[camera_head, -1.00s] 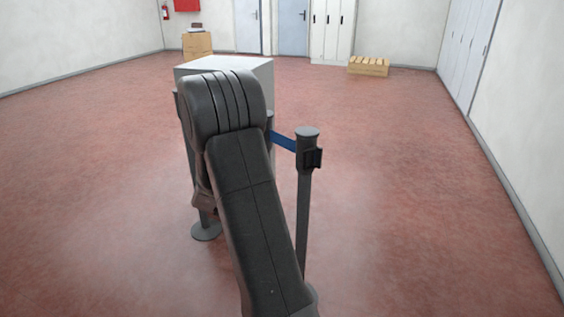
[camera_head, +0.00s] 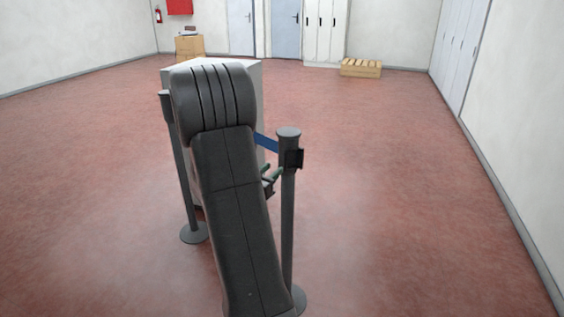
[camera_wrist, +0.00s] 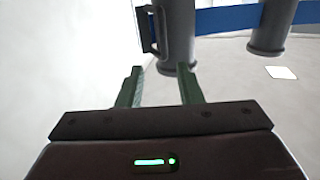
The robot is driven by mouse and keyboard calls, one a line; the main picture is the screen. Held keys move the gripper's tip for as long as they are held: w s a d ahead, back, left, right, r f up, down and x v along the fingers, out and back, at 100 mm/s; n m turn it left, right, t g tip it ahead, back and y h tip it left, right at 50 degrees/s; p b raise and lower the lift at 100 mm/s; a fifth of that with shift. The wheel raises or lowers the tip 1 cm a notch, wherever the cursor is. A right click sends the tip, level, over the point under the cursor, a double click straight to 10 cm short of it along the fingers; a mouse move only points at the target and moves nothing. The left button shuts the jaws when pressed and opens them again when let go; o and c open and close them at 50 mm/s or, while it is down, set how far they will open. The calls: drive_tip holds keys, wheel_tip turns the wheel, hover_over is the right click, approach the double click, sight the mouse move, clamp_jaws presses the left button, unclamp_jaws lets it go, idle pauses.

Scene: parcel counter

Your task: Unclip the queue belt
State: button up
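The blue queue belt (camera_head: 266,142) runs from behind my arm to the head of the right grey post (camera_head: 288,205). A dark clip-like bracket (camera_head: 294,159) sits on that post's head, on the side away from the belt. My gripper (camera_head: 271,178) shows partly past my arm, low beside this post. In the wrist view my gripper (camera_wrist: 161,74) is open and empty. A post (camera_wrist: 178,35) with a dark bracket (camera_wrist: 149,30) stands just beyond its fingertips, and the belt (camera_wrist: 225,20) leads right to another post (camera_wrist: 272,25). Contact cannot be told.
A left grey post (camera_head: 182,170) stands on a round base. A pale counter block (camera_head: 256,85) is behind my arm. Cardboard boxes (camera_head: 189,46) and a wooden crate (camera_head: 360,69) are farther back. The red floor on both sides is clear.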

sight(286, 158)
drive_tip(key=x, duration=0.7)
drive_tip(key=shift+w, duration=0.15)
clamp_jaws()
